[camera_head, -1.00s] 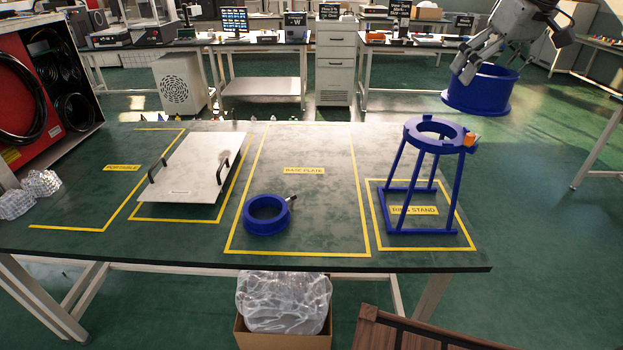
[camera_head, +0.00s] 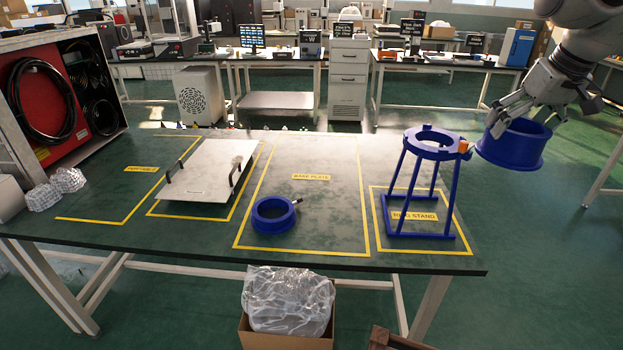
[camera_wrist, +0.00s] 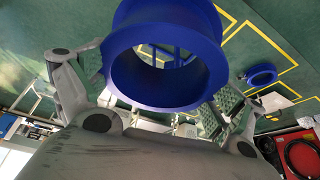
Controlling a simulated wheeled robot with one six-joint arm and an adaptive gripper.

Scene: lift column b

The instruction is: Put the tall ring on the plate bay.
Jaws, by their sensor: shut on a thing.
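The tall ring, a deep blue flanged ring (camera_head: 513,153), is in my gripper (camera_head: 530,118), held in the air at the right, beside the ring stand's top. In the wrist view the tall ring (camera_wrist: 165,92) sits between the two fingers, its open bore facing the camera. The plate bay (camera_head: 330,225) is the yellow-outlined rectangle labelled BASE PLATE in the middle of the table. A lower blue ring (camera_head: 273,224) with a small knob lies at its front left; it also shows in the wrist view (camera_wrist: 262,76). Much of the bay is bare.
A blue ring stand (camera_head: 455,200) with an orange part on top stands in the RING STAND outline at the table's right. A handled pale plate (camera_head: 205,172) lies left of the bay. A red case (camera_head: 45,110) and clear crumpled items (camera_head: 67,180) are further left.

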